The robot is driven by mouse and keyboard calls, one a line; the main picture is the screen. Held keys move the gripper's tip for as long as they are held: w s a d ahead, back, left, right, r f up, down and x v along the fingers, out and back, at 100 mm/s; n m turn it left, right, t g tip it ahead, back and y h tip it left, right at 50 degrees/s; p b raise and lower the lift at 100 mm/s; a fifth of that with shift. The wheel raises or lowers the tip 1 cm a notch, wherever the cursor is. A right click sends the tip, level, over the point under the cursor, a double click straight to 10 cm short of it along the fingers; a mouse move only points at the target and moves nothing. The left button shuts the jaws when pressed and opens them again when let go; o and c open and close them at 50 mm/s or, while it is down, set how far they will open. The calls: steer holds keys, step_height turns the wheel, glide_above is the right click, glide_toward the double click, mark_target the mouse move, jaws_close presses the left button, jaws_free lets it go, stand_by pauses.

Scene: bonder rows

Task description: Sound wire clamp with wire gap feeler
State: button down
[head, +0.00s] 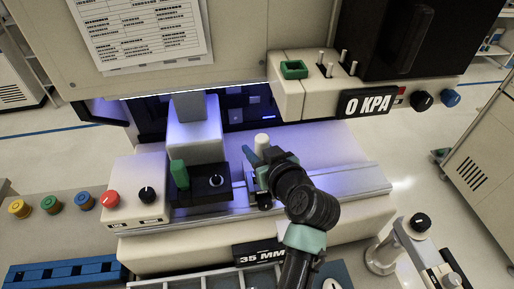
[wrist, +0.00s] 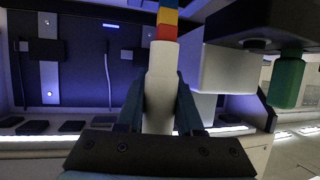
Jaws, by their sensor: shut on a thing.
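My gripper (head: 260,157) is in front of the lit opening of the machine, above its front ledge. In the wrist view my gripper (wrist: 160,88) has its two dark fingers closed on the sides of a pale, cylindrical handle (wrist: 160,70). Red, yellow and blue bands show at the handle's far end; I take it to be the wire gap feeler. Its pale end (head: 262,140) also shows above the fingers in the head view. The feeler's thin tip is out of sight. I cannot make out the wire clamp for certain in either view.
A black block (head: 203,187) with a green lever (head: 180,173) and a knob stands left of my gripper. A white box (head: 136,193) with a red button is farther left. A panel (head: 350,95) reading 0 KPA overhangs at right. The ledge's right part (head: 345,180) is clear.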

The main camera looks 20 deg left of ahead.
mark_target(257, 139)
steer(key=shift+f+b, duration=0.75)
steer(key=shift+f, duration=0.1)
steer(key=shift+r, duration=0.3)
stand_by(0.5)
steer(key=shift+f+b, duration=0.3)
stand_by(0.6)
steer(key=shift+r, duration=0.1)
stand_by(2.8)
steer(key=shift+r+p, duration=1.6)
steer(key=shift+r, duration=0.95)
